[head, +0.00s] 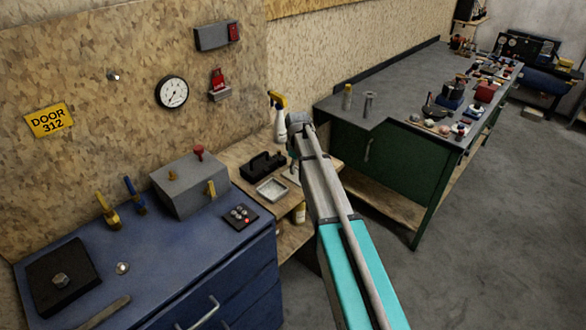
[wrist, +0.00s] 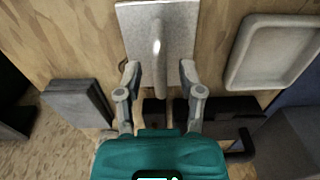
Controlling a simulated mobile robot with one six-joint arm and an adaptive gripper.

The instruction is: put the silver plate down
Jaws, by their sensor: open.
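The silver plate (wrist: 180,18) is a flat grey square with an upright rounded handle (wrist: 157,45) at its middle, seen in the wrist view. It appears to lie flat on the wooden surface. My gripper (wrist: 159,75) is open, with one finger on each side of the handle and a visible gap on both sides. In the head view my gripper (head: 296,150) is over the wooden bench between the blue cabinet and the green bench. My arm hides much of the plate there.
A shallow pale tray (head: 272,188) lies left of the gripper; it also shows in the wrist view (wrist: 237,72). A black caddy (head: 262,166) stands behind it. A spray bottle (head: 280,122) stands near the wall. The blue cabinet (head: 180,262) is left, the green bench (head: 385,155) right.

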